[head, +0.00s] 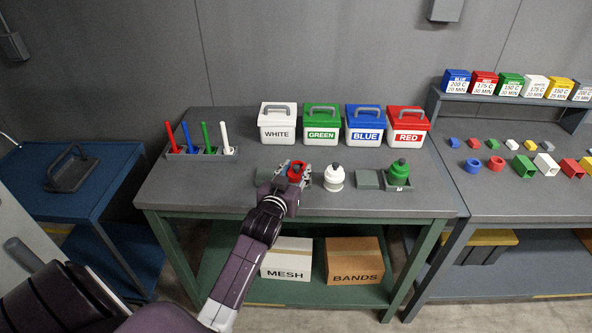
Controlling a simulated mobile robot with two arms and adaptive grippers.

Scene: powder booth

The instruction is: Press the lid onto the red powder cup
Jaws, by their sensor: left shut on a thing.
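The red powder cup (296,169) is near the front of the grey-topped bench, left of the white cup. My left gripper (294,174) reaches in from the front, its fingers on either side of the red cup and shut on it. The gripper hides the cup's lower part, and I cannot tell from here whether a lid sits on it. My right gripper is not in view.
A white cup (334,179) with a dark knob stands close on the right. Farther right are a grey block (367,180) and a green cup (399,172) in a holder. Lidded WHITE, GREEN, BLUE and RED boxes (407,125) line the back. Colored sticks (170,138) stand at left.

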